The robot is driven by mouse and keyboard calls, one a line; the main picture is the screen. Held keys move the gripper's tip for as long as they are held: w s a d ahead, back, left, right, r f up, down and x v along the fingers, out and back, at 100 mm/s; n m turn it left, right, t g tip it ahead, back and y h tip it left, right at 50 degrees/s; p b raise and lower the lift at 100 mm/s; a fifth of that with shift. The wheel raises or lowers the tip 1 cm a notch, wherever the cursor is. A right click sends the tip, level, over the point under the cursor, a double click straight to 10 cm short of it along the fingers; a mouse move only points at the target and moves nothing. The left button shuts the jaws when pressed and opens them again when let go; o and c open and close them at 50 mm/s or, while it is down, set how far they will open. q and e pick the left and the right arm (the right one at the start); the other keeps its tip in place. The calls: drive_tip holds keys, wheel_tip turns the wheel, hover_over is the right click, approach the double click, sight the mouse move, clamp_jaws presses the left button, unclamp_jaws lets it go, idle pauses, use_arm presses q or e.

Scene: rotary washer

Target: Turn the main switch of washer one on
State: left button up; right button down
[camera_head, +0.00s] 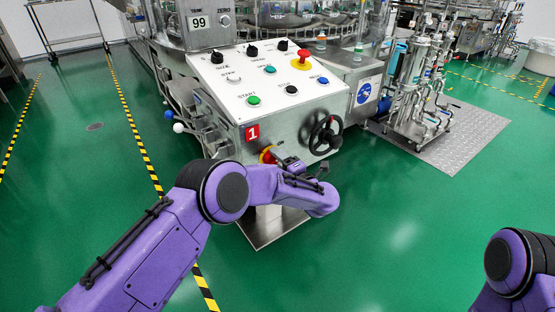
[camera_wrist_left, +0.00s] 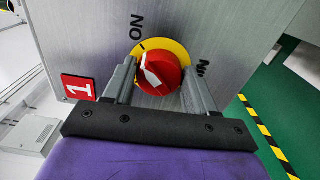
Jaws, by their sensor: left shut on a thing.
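The main switch is a red knob (camera_wrist_left: 160,74) on a yellow plate, on the metal side of washer one. A white mark on the knob slants to the upper left, toward the side with the "ON" label (camera_wrist_left: 137,27). In the head view the switch (camera_head: 266,155) shows partly, beside the red "1" sign (camera_head: 252,133). My left gripper (camera_wrist_left: 160,88) is shut on the knob, one finger on each side. In the head view my left gripper (camera_head: 282,160) is partly hidden by its own wrist. My right gripper is out of view.
A black handwheel (camera_head: 325,135) sits on the panel just right of the switch. Above is a sloped control panel (camera_head: 262,78) with several buttons and a red emergency knob (camera_head: 301,57). Levers with ball ends (camera_head: 178,127) stick out at the left. Green floor (camera_head: 400,230) is clear at the front.

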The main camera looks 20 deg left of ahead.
use_arm(q)
drive_tip(key=shift+m, duration=0.3)
drive_tip(key=o, duration=1)
drive_tip(key=shift+d, duration=0.1)
drive_tip(key=p+v, duration=0.1)
drive_tip(key=v, duration=0.9)
drive_tip(key=shift+s+p, duration=0.2)
drive_tip(key=shift+p, duration=0.2)
drive_tip(key=shift+d, duration=0.2)
